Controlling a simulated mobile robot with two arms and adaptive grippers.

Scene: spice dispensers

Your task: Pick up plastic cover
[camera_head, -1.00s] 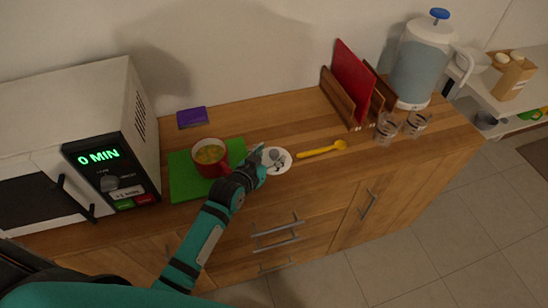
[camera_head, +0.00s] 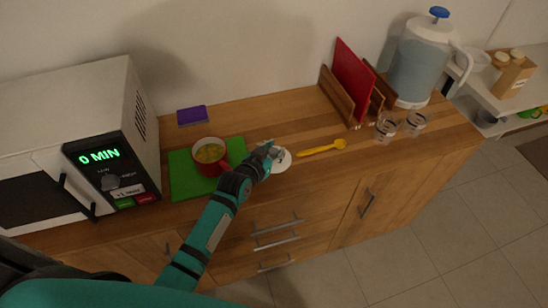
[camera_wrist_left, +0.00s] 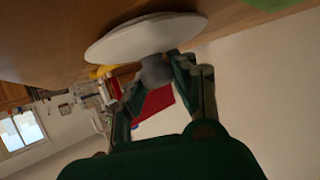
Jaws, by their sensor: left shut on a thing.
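The plastic cover is a round white disc (camera_head: 282,161) with a grey knob, at the middle of the counter between the green board and the yellow spoon. In the left wrist view the white cover (camera_wrist_left: 140,38) fills the top, and its grey knob (camera_wrist_left: 155,70) sits between my fingers. My left gripper (camera_head: 268,153) is over the cover and shut on its knob; it also shows in the left wrist view (camera_wrist_left: 157,78). The gripper hides part of the cover in the head view. I cannot tell whether the cover is clear of the counter. My right gripper is not in view.
A red mug of soup (camera_head: 209,153) stands on the green board (camera_head: 180,178), close to my left arm. The yellow spoon (camera_head: 322,148) lies just right of the cover. Two glasses (camera_head: 386,127) stand farther right. A microwave (camera_head: 120,150) is at the left.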

